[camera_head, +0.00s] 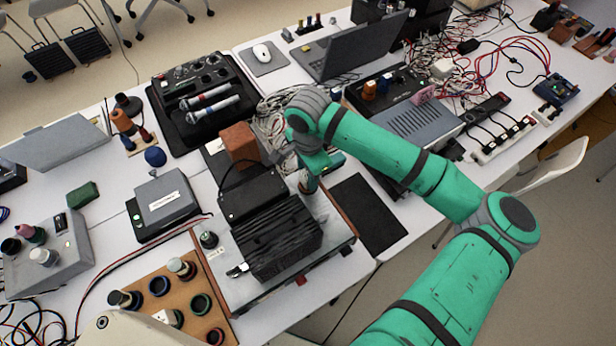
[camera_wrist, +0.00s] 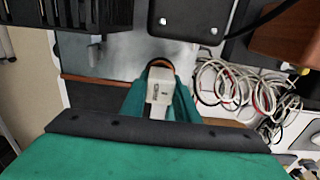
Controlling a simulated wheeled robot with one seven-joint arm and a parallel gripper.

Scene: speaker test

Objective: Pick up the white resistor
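A small white block with printed marks (camera_wrist: 160,92), which looks like the white resistor, stands in the middle of the wrist view. My gripper (camera_wrist: 160,104) has a green finger on each side of it, close along its sides. I cannot tell whether the fingers press on it or only flank it. An orange and dark curved rim shows just beyond the block. In the head view my gripper (camera_head: 308,180) points down by the right side of the black finned box, above the grey metal base. The white block cannot be made out there, as my arm and gripper cover that spot.
The black finned box (camera_head: 275,232) stands on the metal base (camera_head: 335,238), close left of my gripper. A brown block (camera_head: 240,144) and loose cables (camera_head: 272,122) lie behind. A black mat (camera_head: 366,214) lies to the right. A wooden socket board (camera_head: 212,272) is at front left.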

